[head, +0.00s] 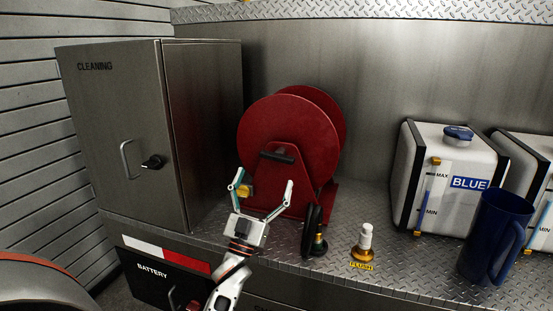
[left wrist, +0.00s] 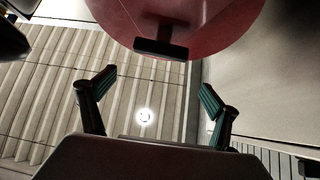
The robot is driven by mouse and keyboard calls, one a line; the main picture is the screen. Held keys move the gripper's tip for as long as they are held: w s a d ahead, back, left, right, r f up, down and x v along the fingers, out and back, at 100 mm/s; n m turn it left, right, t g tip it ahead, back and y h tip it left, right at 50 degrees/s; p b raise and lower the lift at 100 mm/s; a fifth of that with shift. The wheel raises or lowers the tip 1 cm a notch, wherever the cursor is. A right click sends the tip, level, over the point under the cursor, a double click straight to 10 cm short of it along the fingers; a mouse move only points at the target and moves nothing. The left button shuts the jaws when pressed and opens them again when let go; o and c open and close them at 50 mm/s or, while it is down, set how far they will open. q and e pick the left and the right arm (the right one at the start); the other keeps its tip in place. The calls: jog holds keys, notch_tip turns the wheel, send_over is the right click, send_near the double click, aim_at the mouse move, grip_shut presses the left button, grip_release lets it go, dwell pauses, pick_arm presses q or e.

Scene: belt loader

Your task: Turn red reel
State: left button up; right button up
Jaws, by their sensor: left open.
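The red reel (head: 285,140) stands on the metal deck, with two round red discs on a red base. A black handle (head: 277,156) sticks out of its front disc. My left gripper (head: 262,186) is open and empty, in front of the reel and just below the handle. In the left wrist view the reel's disc (left wrist: 205,22) fills the top, and the handle (left wrist: 160,49) lies above and between the open fingers (left wrist: 160,85), apart from them. My right gripper is not in view.
A grey CLEANING cabinet (head: 120,140) stands left of the reel. A black hose (head: 311,230) and a FLUSH valve (head: 365,243) are at the right front. A BLUE tank (head: 440,150) and a blue jug (head: 490,235) stand farther right. A BATTERY panel (head: 160,282) is below.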

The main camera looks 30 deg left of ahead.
aim_at(277, 155)
pick_arm(q)
jog(key=w, duration=0.3)
jog(key=shift+w+a, duration=0.25)
jog(key=shift+w, duration=0.05)
jog(key=shift+p+x, duration=0.35)
jog(key=shift+x, duration=2.4)
jog(key=shift+w+f, duration=0.2)
jog(key=shift+h, duration=0.3)
jog(key=c, duration=1.6)
